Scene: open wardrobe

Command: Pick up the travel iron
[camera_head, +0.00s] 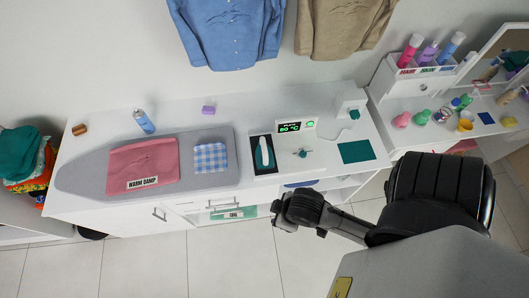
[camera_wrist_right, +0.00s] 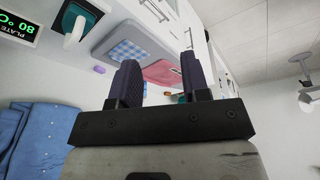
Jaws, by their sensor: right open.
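The travel iron (camera_head: 264,152) looks like a white elongated body lying on a dark rectangular rest on the white counter, left of the lit display. It also shows at the upper left of the right wrist view (camera_wrist_right: 75,29), white over a dark teal base. My right gripper (camera_head: 283,212) is in front of the counter's front edge, nearer to me than the iron and apart from it. In the right wrist view its two fingers (camera_wrist_right: 159,65) are spread with nothing between them. My left gripper is not in view.
A grey ironing board (camera_head: 80,178) bears a pink damp cloth (camera_head: 142,166) and a blue checked cloth (camera_head: 210,158). The display (camera_head: 290,127) reads 80 °C. A teal mat (camera_head: 357,151) lies to the right. A blue spray can (camera_head: 144,122) stands behind the board. Shirts hang above.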

